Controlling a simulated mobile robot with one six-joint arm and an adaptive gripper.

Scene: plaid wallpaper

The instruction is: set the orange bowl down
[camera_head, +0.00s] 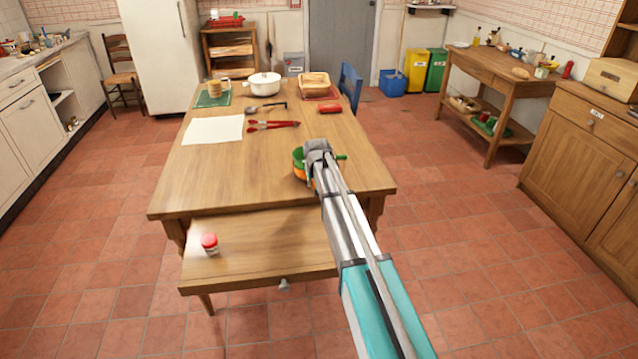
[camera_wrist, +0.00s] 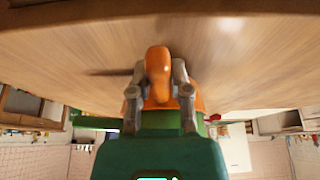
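The orange bowl (camera_head: 299,173) shows low over the near right part of the wooden table (camera_head: 220,180), partly hidden behind my arm. Green shows just above its orange side. In the wrist view, my gripper (camera_wrist: 159,66) has its two grey fingers closed on either side of an orange part of the bowl (camera_wrist: 158,88). The tabletop fills the top of that view, with a dark shadow beside the fingers. I cannot tell whether the bowl touches the table.
Red tongs (camera_head: 272,125), a red object (camera_head: 330,108), white paper (camera_head: 213,130) and a white pot (camera_head: 263,83) lie farther back. A red-lidded jar (camera_head: 209,243) stands on the lower pull-out surface (camera_head: 262,255). The table's left front is clear.

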